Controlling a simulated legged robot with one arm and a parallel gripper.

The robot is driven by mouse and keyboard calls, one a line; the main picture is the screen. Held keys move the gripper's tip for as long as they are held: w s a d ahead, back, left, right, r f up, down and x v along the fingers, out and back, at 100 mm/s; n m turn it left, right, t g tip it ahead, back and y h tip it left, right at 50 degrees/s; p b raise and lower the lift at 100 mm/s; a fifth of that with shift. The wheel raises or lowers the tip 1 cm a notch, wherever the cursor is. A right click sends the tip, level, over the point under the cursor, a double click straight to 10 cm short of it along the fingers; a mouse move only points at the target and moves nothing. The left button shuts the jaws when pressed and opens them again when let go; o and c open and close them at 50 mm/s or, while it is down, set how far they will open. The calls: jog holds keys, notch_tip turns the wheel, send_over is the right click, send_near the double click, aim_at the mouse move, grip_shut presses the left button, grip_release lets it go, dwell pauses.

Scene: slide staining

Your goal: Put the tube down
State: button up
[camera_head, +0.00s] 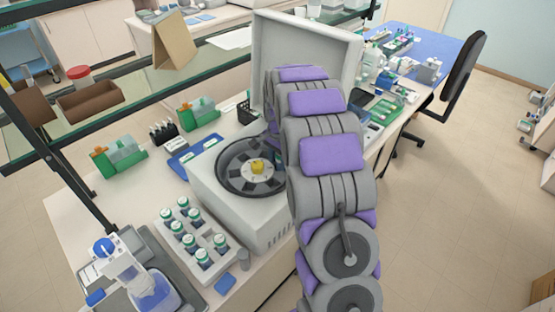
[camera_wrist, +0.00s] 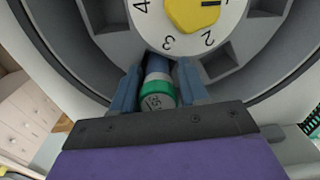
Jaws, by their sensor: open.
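The tube (camera_wrist: 157,92) has a green cap with a marked grey top and a blue body. In the wrist view it sits at the rotor (camera_wrist: 222,40), below the numbers 3 and 4, its lower end out of sight. My gripper (camera_wrist: 161,84) is open, with one blue-grey finger on each side of the tube. I cannot tell whether either finger touches it. The rotor has a yellow hub (camera_wrist: 192,14) and lies in the round bowl of the white centrifuge (camera_head: 265,226).
The centrifuge lid (camera_head: 303,45) stands raised behind the bowl. A white rack (camera_head: 222,267) with several green-capped tubes is at the front left. A blue tray (camera_head: 196,150) and green boxes (camera_head: 122,155) lie farther back. A glass shelf (camera_head: 120,95) spans the bench.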

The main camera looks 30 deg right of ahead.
jog(key=shift+s+f, duration=0.4)
jog(key=shift+f, duration=0.15)
jog(key=r, duration=0.3)
jog(key=w+d+r, duration=0.1)
jog(key=r, duration=0.1)
jog(key=shift+r+p, duration=0.3)
jog(key=shift+p, duration=0.05)
jog(key=r, duration=0.6)
jog(key=shift+a+r+p, duration=0.35)
jog(key=shift+a+p, duration=0.05)
jog(key=s+a+r+n+g, duration=0.1)
jog(key=s+a+r+n, duration=0.2)
jog(key=s+a, duration=0.45)
jog(key=s+a+r+n, duration=0.3)
jog(key=s+a+n, duration=0.1)
jog(key=s, duration=0.7)
jog(key=s+a+f+n, duration=0.1)
jog(key=s+n, duration=0.1)
jog(key=s, duration=0.5)
jog(key=s+a+f+n, duration=0.1)
jog(key=s+a+n, duration=0.1)
jog(key=s, duration=0.5)
jog(key=s+a+f+n+g, duration=0.1)
jog(key=s+a+f+n, duration=0.1)
jog(key=s, duration=0.5)
jog(key=shift+s+n, duration=0.2)
jog(key=shift+n, duration=0.3)
jog(key=shift+d, duration=0.1)
